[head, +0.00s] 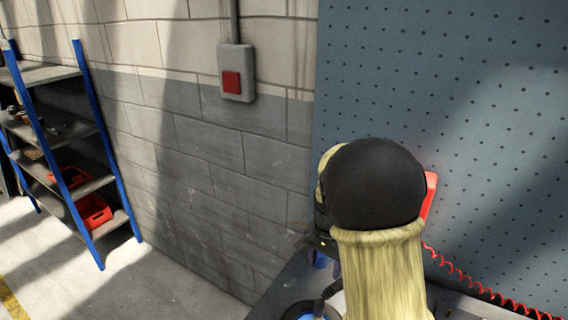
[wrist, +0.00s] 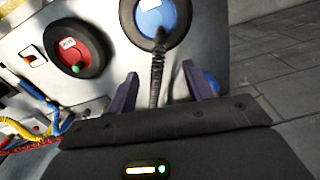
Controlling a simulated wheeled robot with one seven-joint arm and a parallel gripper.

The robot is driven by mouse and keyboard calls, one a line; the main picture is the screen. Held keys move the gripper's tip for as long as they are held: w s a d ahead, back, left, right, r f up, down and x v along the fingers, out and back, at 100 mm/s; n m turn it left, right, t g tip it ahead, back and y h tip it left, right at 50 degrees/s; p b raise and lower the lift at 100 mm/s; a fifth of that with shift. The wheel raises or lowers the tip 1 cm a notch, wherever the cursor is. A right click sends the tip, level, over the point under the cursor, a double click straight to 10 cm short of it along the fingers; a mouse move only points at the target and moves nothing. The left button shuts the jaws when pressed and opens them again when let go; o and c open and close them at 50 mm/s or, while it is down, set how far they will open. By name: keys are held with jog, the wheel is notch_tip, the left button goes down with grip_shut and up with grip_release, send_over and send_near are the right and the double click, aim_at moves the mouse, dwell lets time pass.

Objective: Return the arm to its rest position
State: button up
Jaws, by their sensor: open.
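My gripper (wrist: 159,72) shows in the wrist view with its two purple fingers apart and nothing gripped. A black ribbed hose (wrist: 157,75) runs up between the fingers in the picture to a round blue fitting (wrist: 160,14). I cannot tell how far the hose is from the fingers. In the head view my arm, with a black rounded joint and a pale yellow link, stands over the bench at the lower right. It hides most of my gripper there.
A red round fitting (wrist: 76,48) sits left of the blue one, with coloured cables (wrist: 38,118) nearby. In the head view, a perforated panel (head: 480,130) stands behind my arm, with a red coiled cord (head: 470,282) below. A blue shelf rack (head: 90,150) and open floor lie left.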

jog(key=s+n+t, duration=0.2)
jog(key=s+n, duration=0.6)
jog(key=s, duration=0.6)
jog(key=shift+s+n+t+b, duration=0.15)
jog(key=shift+n+t+b, duration=0.15)
jog(key=shift+b, duration=0.1)
